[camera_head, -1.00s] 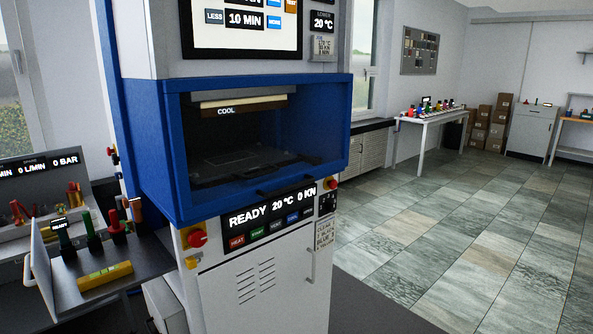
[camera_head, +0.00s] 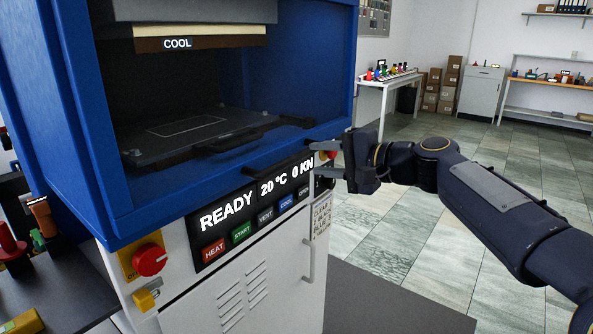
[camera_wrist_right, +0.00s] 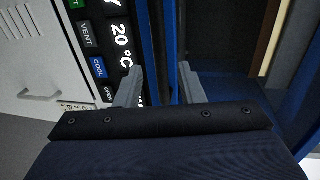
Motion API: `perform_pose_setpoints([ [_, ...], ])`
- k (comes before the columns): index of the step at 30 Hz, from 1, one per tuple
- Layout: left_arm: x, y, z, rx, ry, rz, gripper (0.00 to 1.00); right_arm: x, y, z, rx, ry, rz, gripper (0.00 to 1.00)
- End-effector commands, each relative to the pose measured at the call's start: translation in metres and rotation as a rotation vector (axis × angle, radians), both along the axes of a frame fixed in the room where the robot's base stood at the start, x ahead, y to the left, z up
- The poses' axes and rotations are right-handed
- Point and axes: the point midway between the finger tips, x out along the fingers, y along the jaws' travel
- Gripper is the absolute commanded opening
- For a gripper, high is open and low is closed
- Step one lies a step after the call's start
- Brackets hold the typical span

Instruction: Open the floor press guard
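The floor press has a blue guard frame (camera_head: 85,130) around a dark opening with the lower platen (camera_head: 190,130) visible inside. A dark handle-like bar (camera_head: 235,140) shows above the blue lower lip; I cannot tell whether it belongs to the guard or the platen. My right gripper (camera_head: 322,158) is at the right end of the lower lip, beside the display panel, fingers pointing left. In the right wrist view the right gripper (camera_wrist_right: 160,82) has its fingers apart on either side of the blue lip edge (camera_wrist_right: 170,50). Contact is unclear. My left gripper is out of view.
The control panel (camera_head: 255,205) reads READY, 20 °C, 0 KN. A tool bench (camera_head: 60,290) stands at lower left. Open tiled floor (camera_head: 400,225) lies to the right.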

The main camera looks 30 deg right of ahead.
Motion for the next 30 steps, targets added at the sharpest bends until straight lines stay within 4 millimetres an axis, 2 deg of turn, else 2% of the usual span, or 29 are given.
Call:
perform_pose_setpoints([
  [6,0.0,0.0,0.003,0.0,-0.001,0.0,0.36,0.033,0.015,-0.006,-0.001,0.003,0.005,0.35],
  [12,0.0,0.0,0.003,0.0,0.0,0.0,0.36,0.055,0.025,-0.011,-0.002,0.001,0.004,0.35],
  [23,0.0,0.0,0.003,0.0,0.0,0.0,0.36,0.061,0.027,-0.013,-0.004,0.001,0.004,0.35],
  [30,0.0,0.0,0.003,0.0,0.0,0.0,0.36,0.061,0.027,-0.013,-0.004,0.001,0.004,0.07],
])
